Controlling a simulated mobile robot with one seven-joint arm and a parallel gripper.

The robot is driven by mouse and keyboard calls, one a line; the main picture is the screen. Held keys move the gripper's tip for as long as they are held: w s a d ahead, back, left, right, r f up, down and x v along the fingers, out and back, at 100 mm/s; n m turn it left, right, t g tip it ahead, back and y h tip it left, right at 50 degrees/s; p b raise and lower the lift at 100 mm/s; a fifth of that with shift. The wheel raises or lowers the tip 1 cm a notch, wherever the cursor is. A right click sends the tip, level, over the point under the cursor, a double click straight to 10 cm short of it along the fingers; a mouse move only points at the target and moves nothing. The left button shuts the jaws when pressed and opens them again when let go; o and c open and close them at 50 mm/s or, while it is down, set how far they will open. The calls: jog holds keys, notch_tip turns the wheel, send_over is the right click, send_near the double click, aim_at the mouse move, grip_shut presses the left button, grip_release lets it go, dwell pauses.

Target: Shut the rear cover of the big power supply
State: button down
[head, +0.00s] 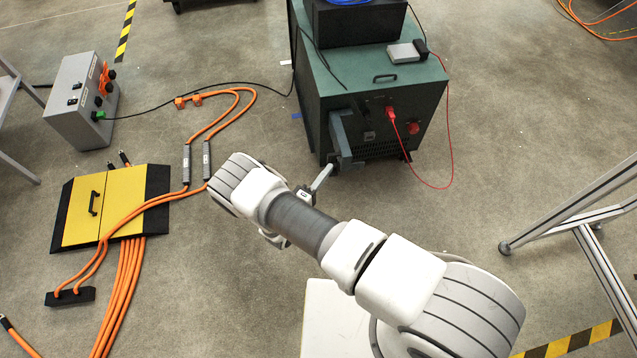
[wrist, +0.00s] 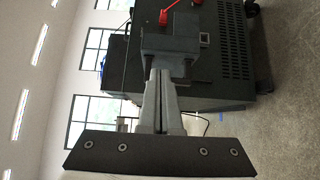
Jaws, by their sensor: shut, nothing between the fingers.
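The big power supply (head: 370,112) is a dark box with a green top, at the upper middle of the head view. Its rear cover (head: 341,134) is a grey-blue flap at the left of the near face. It stands out from that face, open. My gripper (head: 327,170) is shut and empty, just in front of the cover's near end. In the wrist view my gripper (wrist: 160,73) points at a dark grey block, which looks like the cover (wrist: 170,45). Its tips overlap the block's edge; I cannot tell whether they touch it.
A red cable (head: 448,130) runs from a plug on the near face, down the right side. A yellow-black floor box (head: 83,209) with orange cables lies at left, near a grey control box (head: 75,110). A metal frame (head: 570,215) stands at right. Floor right of the supply is clear.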

aim_at(340, 141)
jog(key=x, duration=0.3)
jog(key=shift+w+d+b, duration=0.1)
jog(key=shift+w+b, duration=0.1)
jog(key=shift+b, duration=0.1)
jog(key=shift+d, duration=0.1)
